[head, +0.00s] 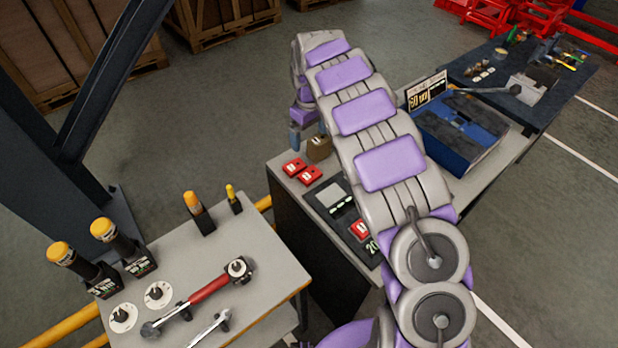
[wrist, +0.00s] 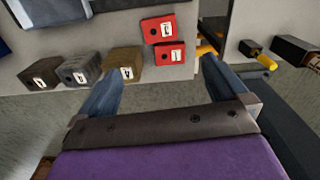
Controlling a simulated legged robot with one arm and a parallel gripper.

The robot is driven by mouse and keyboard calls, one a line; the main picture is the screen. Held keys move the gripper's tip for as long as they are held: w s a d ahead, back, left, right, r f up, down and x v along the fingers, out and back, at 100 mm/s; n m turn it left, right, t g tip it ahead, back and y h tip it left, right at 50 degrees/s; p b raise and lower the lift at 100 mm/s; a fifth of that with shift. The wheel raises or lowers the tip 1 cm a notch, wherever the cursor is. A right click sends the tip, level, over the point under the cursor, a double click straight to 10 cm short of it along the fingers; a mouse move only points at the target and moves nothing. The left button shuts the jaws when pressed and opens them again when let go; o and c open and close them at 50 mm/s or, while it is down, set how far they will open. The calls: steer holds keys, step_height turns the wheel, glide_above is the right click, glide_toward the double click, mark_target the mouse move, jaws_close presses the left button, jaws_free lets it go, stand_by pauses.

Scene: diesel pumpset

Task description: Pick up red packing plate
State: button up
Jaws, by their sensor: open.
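Two red packing plates with white labels lie close together near the table's edge, one (head: 294,167) and the other (head: 309,175) in the head view. The wrist view also shows them, the upper one (wrist: 158,28) and the lower one (wrist: 170,53). My gripper (wrist: 163,68) is open and empty, with its fingers spread on either side of the lower red plate in the picture. It looks to be above and apart from the plates. In the head view my gripper (head: 308,136) is partly hidden behind my arm, beside the brown block.
A brown block (wrist: 124,63), a grey block (wrist: 82,68) and a dark block (wrist: 43,74) stand in a row beside the plates. A black device (head: 335,203) and another red piece (head: 360,230) lie nearby. A tool table (head: 270,262) stands at the left.

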mark_target(310, 173)
step_height(310, 173, down, 17)
steer(key=b, duration=0.4)
steer(key=shift+s+r, duration=0.1)
steer(key=c, duration=1.4)
